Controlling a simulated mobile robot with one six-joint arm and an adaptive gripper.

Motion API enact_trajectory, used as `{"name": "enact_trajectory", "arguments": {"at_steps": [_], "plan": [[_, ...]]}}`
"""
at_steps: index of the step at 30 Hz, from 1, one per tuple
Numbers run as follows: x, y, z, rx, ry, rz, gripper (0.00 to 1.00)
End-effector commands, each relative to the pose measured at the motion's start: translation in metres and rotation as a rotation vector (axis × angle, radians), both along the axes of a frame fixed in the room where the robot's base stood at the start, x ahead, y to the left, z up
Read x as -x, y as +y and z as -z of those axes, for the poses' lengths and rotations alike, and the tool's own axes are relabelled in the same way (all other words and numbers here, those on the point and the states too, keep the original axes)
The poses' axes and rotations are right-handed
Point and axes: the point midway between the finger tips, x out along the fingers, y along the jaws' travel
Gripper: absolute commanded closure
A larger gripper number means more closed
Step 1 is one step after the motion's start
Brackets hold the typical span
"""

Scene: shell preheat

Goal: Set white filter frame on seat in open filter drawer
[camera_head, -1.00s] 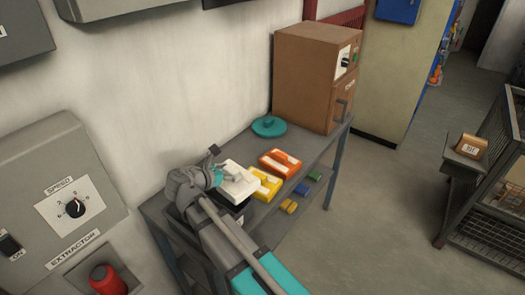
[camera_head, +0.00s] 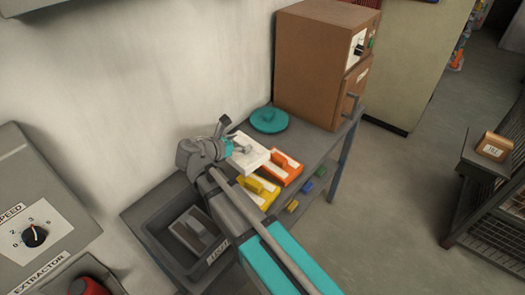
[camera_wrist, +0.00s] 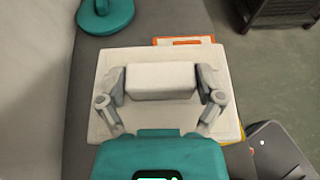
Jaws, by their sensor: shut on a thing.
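The white filter frame (camera_head: 248,154) is a flat square plate with a raised block handle, and it shows large in the wrist view (camera_wrist: 105,62). My gripper (camera_wrist: 161,88) is shut on the handle, one finger at each end. In the head view my gripper (camera_head: 241,148) holds the frame over the shelf, beside the yellow and orange frames and partly covering them. Whether the frame touches anything below is hard to tell. I cannot make out an open filter drawer or its seat in either view.
A dark bin (camera_head: 146,238) holding a grey block (camera_head: 193,232) stands at the near end. Yellow (camera_head: 258,192) and orange (camera_head: 289,170) frames lie on the shelf. Behind are a teal disc (camera_head: 269,121) and brown cabinet (camera_head: 318,65). The extractor panel (camera_head: 30,190) is at left.

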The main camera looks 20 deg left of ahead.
Motion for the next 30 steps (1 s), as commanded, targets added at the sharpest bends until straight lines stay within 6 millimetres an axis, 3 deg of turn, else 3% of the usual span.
{"name": "enact_trajectory", "arguments": {"at_steps": [20, 30], "plan": [[0.007, 0.004, -0.001, 0.0, -0.001, -0.018, 0.76], [0.031, -0.01, -0.003, 0.001, -0.001, -0.092, 0.76]]}}
